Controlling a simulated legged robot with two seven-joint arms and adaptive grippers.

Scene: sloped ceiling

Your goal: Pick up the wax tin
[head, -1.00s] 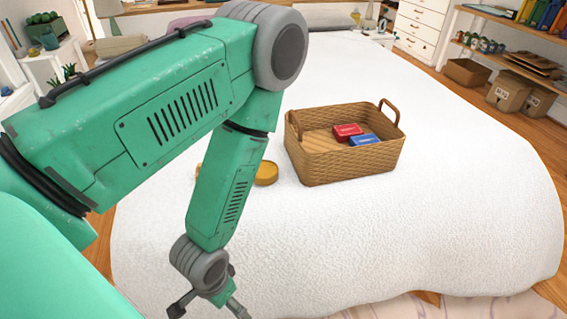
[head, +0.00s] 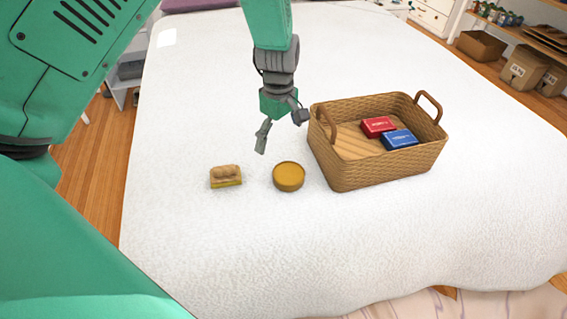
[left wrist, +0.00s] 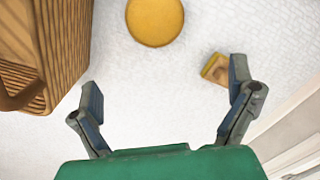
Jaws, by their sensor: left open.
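The wax tin (head: 289,176) is a round, flat, mustard-yellow tin lying on the white bed cover, left of the wicker basket. It also shows at the top of the left wrist view (left wrist: 155,20). My left gripper (head: 281,135) is open and empty, above the bed and just behind the tin in the head view. In the left wrist view its two fingers (left wrist: 165,108) are spread wide, with the tin ahead of the gap between them. Nothing covers the tin in the head view. My right gripper is not in view.
A wicker basket (head: 345,178) with two handles holds a red box (head: 378,126) and a blue box (head: 399,139). A small brush-like block (head: 226,177) lies left of the tin. The bed cover (head: 300,250) in front is clear. Cardboard boxes (head: 525,68) stand far right.

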